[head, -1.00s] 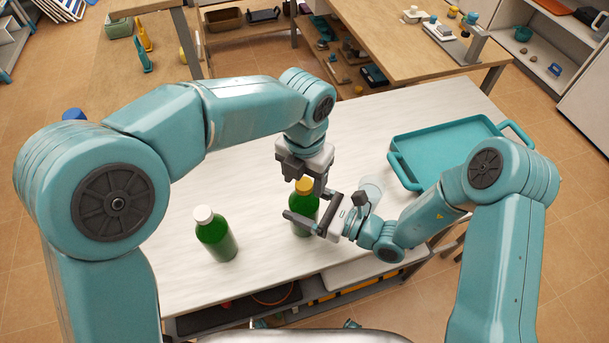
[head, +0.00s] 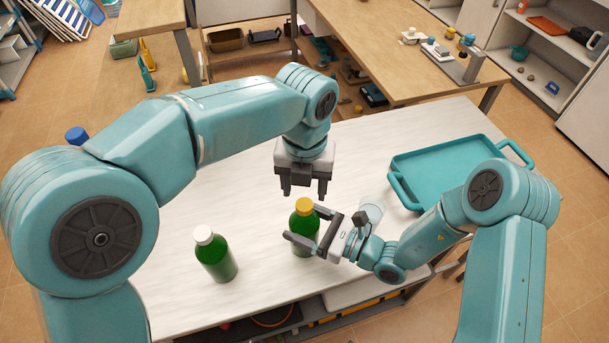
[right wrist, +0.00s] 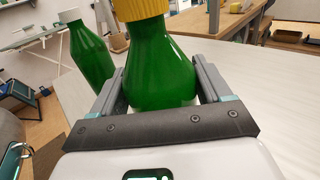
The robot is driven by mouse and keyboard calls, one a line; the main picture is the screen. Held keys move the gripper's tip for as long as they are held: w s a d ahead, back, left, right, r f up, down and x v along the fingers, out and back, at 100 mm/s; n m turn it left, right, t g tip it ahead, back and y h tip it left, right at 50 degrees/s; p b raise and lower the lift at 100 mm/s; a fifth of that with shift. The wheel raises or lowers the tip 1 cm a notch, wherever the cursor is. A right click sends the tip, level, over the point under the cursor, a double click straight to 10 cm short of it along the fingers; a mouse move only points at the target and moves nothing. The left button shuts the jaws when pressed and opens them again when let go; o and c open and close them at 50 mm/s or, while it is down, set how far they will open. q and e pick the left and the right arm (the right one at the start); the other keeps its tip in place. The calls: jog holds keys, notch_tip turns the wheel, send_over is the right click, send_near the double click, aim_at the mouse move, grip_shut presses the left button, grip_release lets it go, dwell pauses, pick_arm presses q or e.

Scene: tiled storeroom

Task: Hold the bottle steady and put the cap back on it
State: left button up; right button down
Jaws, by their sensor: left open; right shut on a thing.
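A green bottle (head: 304,236) with a yellow cap (head: 304,206) stands upright on the white table. The cap sits on top of its neck; whether it is fully tight I cannot tell. My right gripper (head: 303,243) is shut on this bottle from the right side. In the right wrist view the bottle (right wrist: 158,68) is between the two fingers, with the ribbed yellow cap (right wrist: 138,9) cut off by the top edge. My left gripper (head: 304,192) is open and empty, pointing down above and slightly behind the cap, apart from it.
A second green bottle (head: 217,258) with a white cap stands to the left; it also shows in the right wrist view (right wrist: 90,56). A clear cup (head: 372,208) is just behind my right wrist. A teal tray (head: 440,165) lies at the right.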

pick_arm(q)
jog(key=n, duration=1)
jog(key=shift+a+r+n, duration=0.1)
jog(key=shift+n, duration=0.3)
jog(key=n, duration=0.5)
jog(key=shift+s+r, duration=0.1)
jog(key=shift+r, duration=0.05)
jog(key=n, duration=0.5)
jog(key=shift+r, duration=0.1)
jog(key=n, duration=0.5)
jog(key=shift+r+n, duration=0.2)
jog(key=shift+n, duration=0.2)
jog(key=n, duration=0.5)
jog(key=shift+a+r, duration=0.1)
jog(key=shift+r, duration=0.1)
jog(key=n, duration=0.4)
jog(key=shift+r+n, duration=0.2)
jog(key=shift+n, duration=0.2)
jog(key=n, duration=0.3)
jog(key=shift+r+n, duration=0.25)
jog(key=shift+n, duration=0.05)
jog(key=shift+r+n, duration=0.1)
jog(key=shift+n, duration=0.3)
jog(key=shift+r, duration=0.4)
